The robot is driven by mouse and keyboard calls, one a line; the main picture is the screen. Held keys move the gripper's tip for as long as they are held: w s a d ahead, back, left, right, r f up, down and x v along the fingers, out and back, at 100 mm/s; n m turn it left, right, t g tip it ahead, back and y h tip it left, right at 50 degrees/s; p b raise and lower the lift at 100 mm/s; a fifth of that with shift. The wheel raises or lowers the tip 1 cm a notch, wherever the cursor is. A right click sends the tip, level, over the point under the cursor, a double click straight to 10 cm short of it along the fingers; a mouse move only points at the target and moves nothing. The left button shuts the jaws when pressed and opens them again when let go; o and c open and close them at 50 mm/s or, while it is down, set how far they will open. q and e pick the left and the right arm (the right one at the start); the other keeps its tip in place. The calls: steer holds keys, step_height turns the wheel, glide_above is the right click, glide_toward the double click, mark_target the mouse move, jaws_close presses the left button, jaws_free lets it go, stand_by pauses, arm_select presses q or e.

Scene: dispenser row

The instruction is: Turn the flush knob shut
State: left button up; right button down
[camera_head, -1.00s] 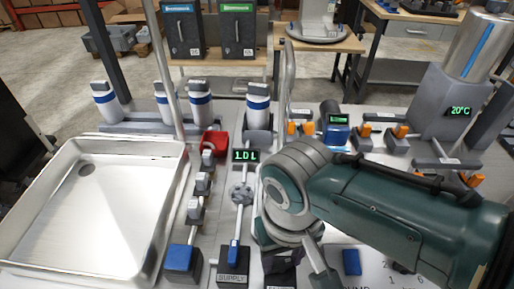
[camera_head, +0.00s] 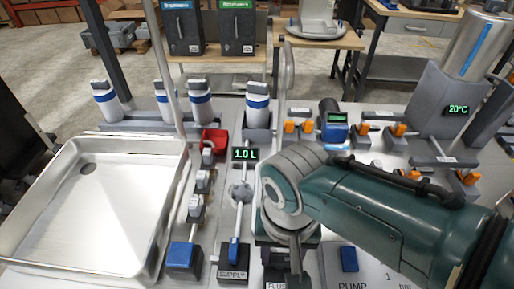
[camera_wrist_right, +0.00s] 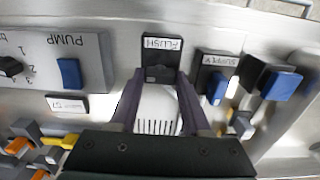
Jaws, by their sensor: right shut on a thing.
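The flush knob's dark block, labelled FLUSH (camera_wrist_right: 162,47), is upside down in the right wrist view, partly hidden by the gripper. In the head view its block (camera_head: 274,277) is at the bottom edge, largely covered by my right gripper (camera_head: 296,272). In the wrist view my right gripper (camera_wrist_right: 158,80) has its two fingers on either side of the dark knob, shut on it. The knob's handle is mostly hidden between the fingers, so I cannot tell its exact angle. My left gripper is not in view.
The supply knob (camera_head: 234,251) with a blue handle is just left of the flush block. A further blue knob (camera_head: 181,257) is beyond it. The pump panel (camera_head: 370,270) is to the right. A display (camera_head: 245,154) reads 1.0 L. A steel tray (camera_head: 182,165) is at left.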

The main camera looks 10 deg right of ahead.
mark_target(282, 261)
steer(key=shift+c, duration=1.8)
jaws_free()
step_height(282, 261, up, 10)
steer(key=p, duration=0.4)
steer(key=shift+p, duration=0.3)
steer(key=s+d+r+n+t, duration=0.4)
steer(key=s+d+r+n, duration=0.1)
steer(key=s+d+r, duration=0.7)
step_height(282, 261, up, 22)
steer(key=a+p, duration=0.2)
steer(key=p, duration=2.1)
steer(key=shift+a+r+p, duration=0.15)
steer(key=shift+a+p, duration=0.15)
steer(key=shift+a, duration=0.05)
